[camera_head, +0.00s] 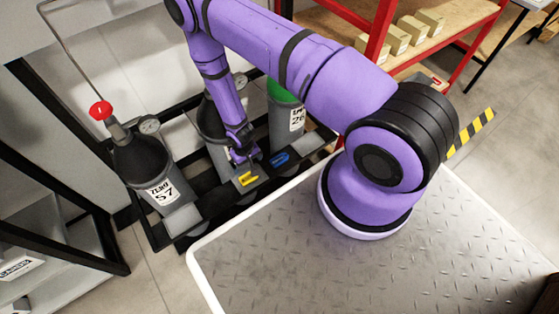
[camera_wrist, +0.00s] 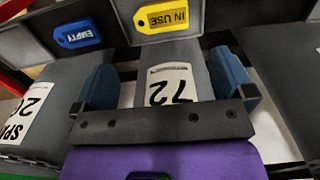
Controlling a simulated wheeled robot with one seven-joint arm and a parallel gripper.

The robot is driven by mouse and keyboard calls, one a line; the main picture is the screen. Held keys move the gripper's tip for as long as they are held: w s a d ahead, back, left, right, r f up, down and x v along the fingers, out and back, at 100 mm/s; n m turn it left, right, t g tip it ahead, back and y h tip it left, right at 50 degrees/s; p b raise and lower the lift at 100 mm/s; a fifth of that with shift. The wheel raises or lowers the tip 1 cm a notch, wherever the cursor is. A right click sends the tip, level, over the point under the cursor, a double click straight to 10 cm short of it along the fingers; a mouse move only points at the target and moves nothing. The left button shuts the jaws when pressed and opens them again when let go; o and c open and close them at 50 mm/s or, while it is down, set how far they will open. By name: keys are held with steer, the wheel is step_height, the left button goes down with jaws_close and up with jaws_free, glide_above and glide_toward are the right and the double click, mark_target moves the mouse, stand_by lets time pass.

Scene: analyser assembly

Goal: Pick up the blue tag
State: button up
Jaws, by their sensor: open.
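The blue tag (camera_head: 279,159) lies on the dark ledge in front of the gas cylinders. In the wrist view the blue tag (camera_wrist: 79,33) reads EMPTY upside down, at the upper left beyond the fingers. A yellow tag (camera_head: 247,179) is beside it, and it reads IN USE in the wrist view (camera_wrist: 162,17). My gripper (camera_head: 243,157) is at the middle cylinder, just behind the yellow tag in the head view. In the wrist view my gripper (camera_wrist: 165,84) is open, with nothing held between its blue-padded fingers. The blue tag is outside the fingers, to their left.
A green-topped cylinder (camera_head: 284,112) stands at the right. The middle cylinder's label 72 (camera_wrist: 170,86) shows between the fingers. A red-framed shelf (camera_head: 376,30) with boxes is behind.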

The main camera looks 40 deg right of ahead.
glide_above(279, 158)
step_height(279, 158, down, 2)
steer(key=f, duration=0.4)
steer(key=shift+s+d+f, duration=0.15)
steer(key=shift+s+f, duration=0.05)
steer(key=shift+s, duration=0.05)
steer(key=shift+w+f, duration=0.2)
steer(key=shift+f, duration=3)
steer(key=c, duration=0.6)
steer(key=shift+r, duration=0.1)
